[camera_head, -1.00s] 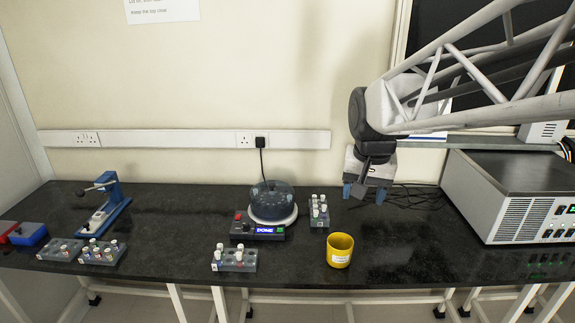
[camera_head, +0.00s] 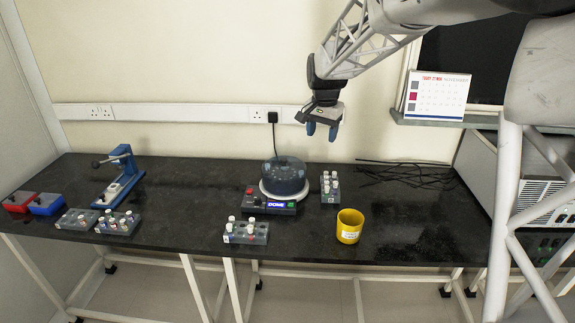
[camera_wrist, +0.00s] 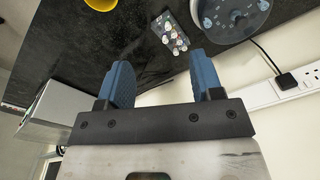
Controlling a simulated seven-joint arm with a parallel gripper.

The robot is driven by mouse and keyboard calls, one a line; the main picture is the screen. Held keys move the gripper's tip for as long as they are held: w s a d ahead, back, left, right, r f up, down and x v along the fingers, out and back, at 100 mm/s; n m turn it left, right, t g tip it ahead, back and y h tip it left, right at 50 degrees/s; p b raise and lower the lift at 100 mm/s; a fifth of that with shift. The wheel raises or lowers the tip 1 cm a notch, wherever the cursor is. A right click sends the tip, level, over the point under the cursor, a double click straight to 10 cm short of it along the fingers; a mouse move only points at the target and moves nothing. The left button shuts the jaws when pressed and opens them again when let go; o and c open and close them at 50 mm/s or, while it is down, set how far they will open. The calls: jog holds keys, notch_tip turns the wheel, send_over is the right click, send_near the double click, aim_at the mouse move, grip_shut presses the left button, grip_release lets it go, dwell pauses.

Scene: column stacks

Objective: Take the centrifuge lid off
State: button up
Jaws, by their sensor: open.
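The centrifuge (camera_head: 270,205) stands on the black bench, right of the middle in the head view. Its smoky domed lid (camera_head: 285,175) sits on its pale round rim, and the display is lit blue. In the wrist view, part of the lid (camera_wrist: 230,14) shows at the top right, cut off by the frame edge. My gripper (camera_head: 322,131) is open and empty. It is above the back of the bench, up and to the right of the lid and apart from it. Its blue fingers (camera_wrist: 163,85) also show in the wrist view.
A tube rack (camera_head: 330,188) stands close to the right of the centrifuge, and another rack (camera_head: 246,233) stands in front. A yellow cup (camera_head: 349,227) is at the front right. A plug and cable (camera_head: 273,118) hang behind. A blue press (camera_head: 121,177) is at the left.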

jog(key=w+a+f+m, duration=0.1)
jog(key=w+a+f, duration=0.5)
jog(key=w, duration=0.4)
jog(key=m, duration=0.1)
send_over(284, 159)
jog(key=shift+g, duration=0.4)
notch_tip(284, 159, down, 7)
jog(key=shift+d, duration=0.15)
jog(key=shift+s, duration=0.1)
jog(key=shift+f, duration=1.3)
jog(key=shift+f, duration=2.6)
grip_shut()
